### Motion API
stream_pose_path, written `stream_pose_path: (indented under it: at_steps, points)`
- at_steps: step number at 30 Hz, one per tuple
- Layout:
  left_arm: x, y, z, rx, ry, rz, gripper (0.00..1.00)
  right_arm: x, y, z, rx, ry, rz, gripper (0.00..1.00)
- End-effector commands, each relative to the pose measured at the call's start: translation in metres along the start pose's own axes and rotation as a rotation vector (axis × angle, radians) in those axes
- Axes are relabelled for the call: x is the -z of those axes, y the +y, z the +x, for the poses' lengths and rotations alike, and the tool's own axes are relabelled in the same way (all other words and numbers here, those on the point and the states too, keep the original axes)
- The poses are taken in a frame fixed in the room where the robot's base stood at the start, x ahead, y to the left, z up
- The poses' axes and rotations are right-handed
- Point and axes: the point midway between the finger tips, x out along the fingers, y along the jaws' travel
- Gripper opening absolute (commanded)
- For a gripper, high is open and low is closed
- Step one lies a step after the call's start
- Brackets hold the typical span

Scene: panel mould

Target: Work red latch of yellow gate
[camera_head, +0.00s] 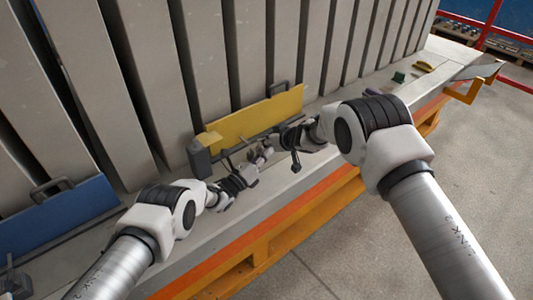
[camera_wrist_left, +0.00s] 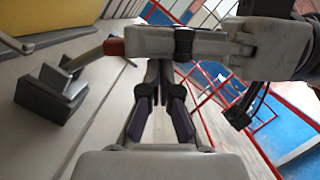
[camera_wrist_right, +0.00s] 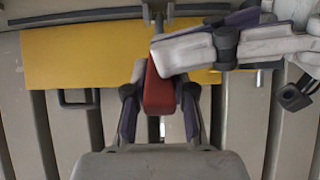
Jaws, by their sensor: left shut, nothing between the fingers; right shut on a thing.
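The yellow gate (camera_head: 255,118) is a flat panel standing low against the grey panels, and it also shows in the right wrist view (camera_wrist_right: 85,55). The red latch (camera_wrist_right: 160,90) shows between the fingers of my right gripper (camera_wrist_right: 160,98), which is shut on it. A red end of it shows at upper left in the left wrist view (camera_wrist_left: 114,46). My left gripper (camera_wrist_left: 160,70) is shut and empty, close beside my right gripper in front of the gate. In the head view the grippers hide the latch.
A dark grey block (camera_head: 199,158) stands at the gate's left end. A blue gate (camera_head: 60,215) with a black handle is at lower left. Small green (camera_head: 398,77) and yellow (camera_head: 423,66) pieces lie on the ledge at right. The two grippers have little room between them.

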Motion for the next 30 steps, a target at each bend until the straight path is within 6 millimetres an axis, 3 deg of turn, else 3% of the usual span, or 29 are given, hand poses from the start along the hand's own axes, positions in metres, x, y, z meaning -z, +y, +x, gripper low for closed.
stream_pose_path:
  at_steps: [17,18,20,30]
  points:
    - [-0.018,0.001,0.004,0.001,-0.007,0.003,0.00,-0.001,0.000,0.000,-0.001,-0.002,0.001,0.00]
    - [-0.019,0.001,0.004,0.001,-0.008,0.003,0.00,-0.001,0.000,0.000,-0.001,-0.003,0.001,0.32]
    - [-0.019,0.001,0.004,0.001,-0.008,0.004,0.00,-0.002,0.000,0.000,-0.001,-0.003,0.001,0.50]
    - [-0.019,0.001,0.005,0.003,-0.008,0.004,0.00,-0.005,-0.001,0.001,0.002,-0.008,0.001,0.50]
